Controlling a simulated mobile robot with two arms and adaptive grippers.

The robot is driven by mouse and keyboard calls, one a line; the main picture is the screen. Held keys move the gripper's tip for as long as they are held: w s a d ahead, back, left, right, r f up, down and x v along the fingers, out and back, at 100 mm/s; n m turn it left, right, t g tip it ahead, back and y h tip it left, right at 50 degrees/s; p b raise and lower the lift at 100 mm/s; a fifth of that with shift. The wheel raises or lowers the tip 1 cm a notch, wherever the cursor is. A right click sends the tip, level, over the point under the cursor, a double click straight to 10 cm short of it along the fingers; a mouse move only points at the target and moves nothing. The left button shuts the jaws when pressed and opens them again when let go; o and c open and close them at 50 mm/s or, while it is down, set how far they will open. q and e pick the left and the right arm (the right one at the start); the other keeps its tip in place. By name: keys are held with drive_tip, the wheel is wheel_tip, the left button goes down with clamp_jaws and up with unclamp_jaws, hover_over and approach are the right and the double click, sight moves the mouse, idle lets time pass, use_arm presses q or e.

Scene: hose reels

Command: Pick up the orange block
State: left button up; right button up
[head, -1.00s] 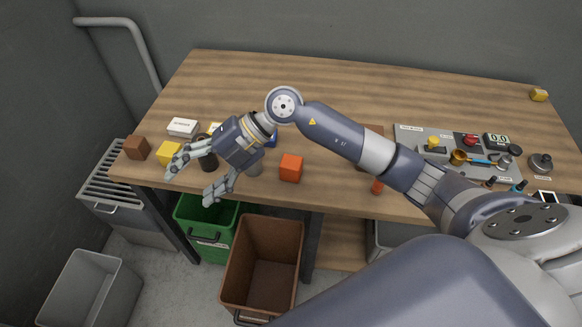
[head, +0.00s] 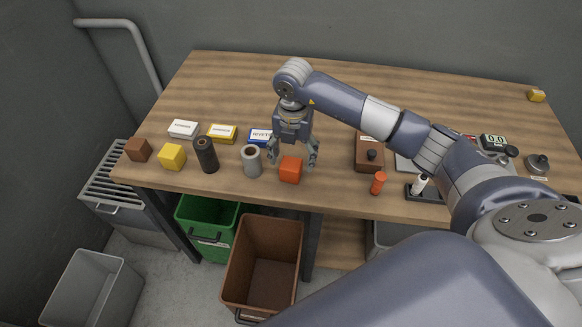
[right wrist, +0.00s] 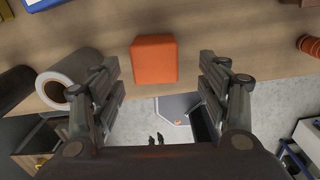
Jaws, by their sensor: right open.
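The orange block (head: 290,170) stands on the wooden table near its front edge. My right gripper (head: 293,160) is open, just behind and above the block in the head view, with its fingers pointing down on either side of it. In the right wrist view the orange block (right wrist: 154,59) lies ahead, between the lines of the two open fingers (right wrist: 160,85), with clear gaps on both sides. I cannot tell from these views how far the fingertips are above the table. My left gripper is not in view.
A grey cylinder (head: 251,161) stands close to the block's left, with a dark cylinder (head: 206,155) and yellow block (head: 172,157) beyond. A blue-and-white box (head: 260,137) lies behind. A brown box (head: 369,153) and orange cylinder (head: 378,183) are to the right. Bins stand below the front edge.

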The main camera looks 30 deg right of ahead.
sight(290, 165)
drive_tip(key=shift+a+f+p, duration=0.1)
drive_tip(key=shift+f+p, duration=0.2)
drive_tip(key=shift+f, duration=0.05)
drive_tip(key=f+p, duration=0.1)
drive_tip(key=f, duration=0.2)
drive_tip(key=shift+w+a+f+p, duration=0.1)
drive_tip(key=shift+a+f+p, duration=0.1)
drive_tip(key=shift+f+p, duration=0.15)
drive_tip(key=shift+f, duration=0.45)
drive_tip(key=c, duration=1.2)
